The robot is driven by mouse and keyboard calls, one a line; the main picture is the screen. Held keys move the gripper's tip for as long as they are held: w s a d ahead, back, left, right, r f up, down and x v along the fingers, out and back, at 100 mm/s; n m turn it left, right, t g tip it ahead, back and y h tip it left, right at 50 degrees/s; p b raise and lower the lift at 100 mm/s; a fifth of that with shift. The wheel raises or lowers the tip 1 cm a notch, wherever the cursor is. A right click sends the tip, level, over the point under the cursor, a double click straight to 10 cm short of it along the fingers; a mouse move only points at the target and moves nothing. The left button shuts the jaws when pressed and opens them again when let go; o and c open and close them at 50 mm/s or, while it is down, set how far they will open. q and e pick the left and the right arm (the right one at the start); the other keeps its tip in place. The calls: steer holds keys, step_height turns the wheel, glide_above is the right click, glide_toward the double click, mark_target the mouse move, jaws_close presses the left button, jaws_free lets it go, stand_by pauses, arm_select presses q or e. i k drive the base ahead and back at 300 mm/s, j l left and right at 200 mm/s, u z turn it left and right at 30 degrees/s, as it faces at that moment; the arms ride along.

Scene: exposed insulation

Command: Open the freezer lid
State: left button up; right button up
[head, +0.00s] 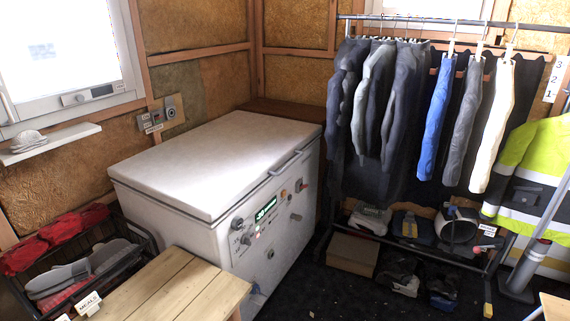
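The white chest freezer (175,207) stands in the middle left of the head view, against the insulated wall. Its pale lid (225,150) lies flat and looks shut on the body. A bar handle (286,163) sits at the lid's front edge, toward the right end. The front panel has a lit green display (265,210), knobs and small buttons. Neither of my grippers shows in the head view. Part of the freezer's lower front is hidden behind the wooden bench.
A slatted wooden bench (175,285) stands close before the freezer's left part. A dark crate (140,238) with slippers and red cloth is at the left. A clothes rack (440,18) with hanging garments stands at the right. Dark floor (315,292) is open between freezer and rack.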

mark_target(202, 172)
steer(key=i+l+u, duration=0.15)
steer(key=u, duration=0.2)
steer(key=i+l+u, duration=0.2)
steer(key=u, duration=0.15)
steer(key=i+l+u, duration=0.3)
steer(key=k+j, duration=0.1)
